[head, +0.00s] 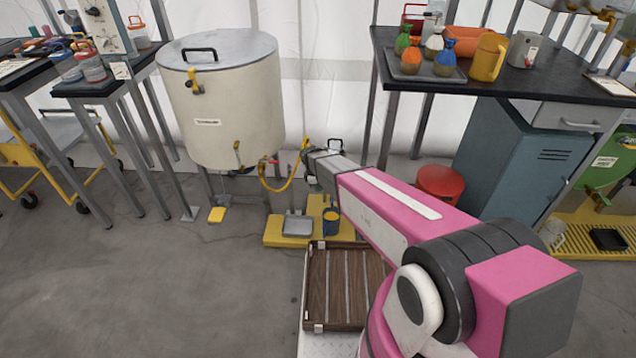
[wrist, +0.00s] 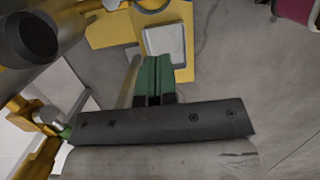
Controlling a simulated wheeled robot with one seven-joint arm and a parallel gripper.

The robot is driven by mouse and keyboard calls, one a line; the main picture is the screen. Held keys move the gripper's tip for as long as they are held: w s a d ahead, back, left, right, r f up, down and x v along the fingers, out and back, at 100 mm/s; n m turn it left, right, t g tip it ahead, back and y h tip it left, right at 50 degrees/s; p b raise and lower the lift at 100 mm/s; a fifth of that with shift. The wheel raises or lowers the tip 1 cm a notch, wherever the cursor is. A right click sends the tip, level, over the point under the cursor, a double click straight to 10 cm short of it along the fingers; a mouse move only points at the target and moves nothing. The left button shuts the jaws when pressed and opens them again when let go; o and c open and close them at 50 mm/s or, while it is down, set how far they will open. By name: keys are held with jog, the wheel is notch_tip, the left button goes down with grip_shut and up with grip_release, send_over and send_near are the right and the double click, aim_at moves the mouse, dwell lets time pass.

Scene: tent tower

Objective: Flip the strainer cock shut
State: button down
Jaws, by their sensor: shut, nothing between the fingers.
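A cream tank (head: 225,110) with a grey lid stands on legs at the left. Low on it are a small orange-handled fitting (head: 237,148) and a red-ended outlet (head: 270,161) joined to a yellow hose (head: 288,183). I cannot tell which fitting is the strainer cock. My gripper (head: 314,184) hangs right of the hose, partly hidden by my arm. In the wrist view its green fingers (wrist: 154,78) are shut together, empty. A brass fitting (wrist: 45,117) with a green part lies left of them, apart from the fingers. A dark round-ended cylinder (wrist: 40,38) fills the upper left corner.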

jog(key=d+f, duration=0.4)
jog(key=f, duration=0.2)
jog(key=shift+f, duration=0.2)
jog(key=shift+d, duration=0.15)
